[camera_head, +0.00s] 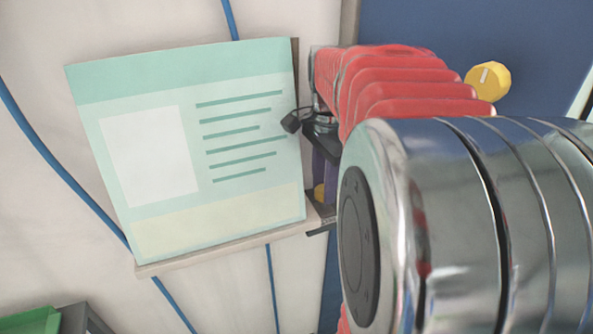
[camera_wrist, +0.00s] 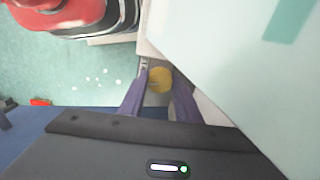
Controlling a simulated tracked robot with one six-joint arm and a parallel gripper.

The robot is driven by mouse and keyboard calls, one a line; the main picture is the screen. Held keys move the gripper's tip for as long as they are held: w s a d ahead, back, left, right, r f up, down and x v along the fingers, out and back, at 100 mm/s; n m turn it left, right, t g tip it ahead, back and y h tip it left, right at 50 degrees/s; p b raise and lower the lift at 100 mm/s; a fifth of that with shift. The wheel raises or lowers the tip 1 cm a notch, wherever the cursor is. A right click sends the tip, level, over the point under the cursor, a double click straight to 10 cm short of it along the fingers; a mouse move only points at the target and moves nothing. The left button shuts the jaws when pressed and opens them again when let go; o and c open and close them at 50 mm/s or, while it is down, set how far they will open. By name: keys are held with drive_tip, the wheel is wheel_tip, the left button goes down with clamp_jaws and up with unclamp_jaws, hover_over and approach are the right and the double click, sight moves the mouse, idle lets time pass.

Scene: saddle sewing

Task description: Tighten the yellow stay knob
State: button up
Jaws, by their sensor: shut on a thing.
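The yellow stay knob (camera_wrist: 160,79) sits between my gripper's two purple fingers (camera_wrist: 159,88) in the wrist view. My gripper is shut on it, with one finger on each side. In the head view a small yellow part of the knob (camera_head: 319,193) shows at the lower right edge of the tilted display board, below my gripper (camera_head: 325,172). Most of it is hidden there by the gripper and the board. I cannot tell how far the knob is turned.
The pale green board (camera_head: 240,160) on its ledge (camera_head: 220,252) stands close left of my gripper.

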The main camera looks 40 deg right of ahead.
drive_tip(key=shift+m, duration=0.8)
drive_tip(key=o, duration=1.1)
drive_tip(key=shift+c, duration=0.2)
drive_tip(key=shift+r, duration=0.1)
wheel_tip(320, 180, up, 14)
drive_tip(key=shift+f, duration=0.25)
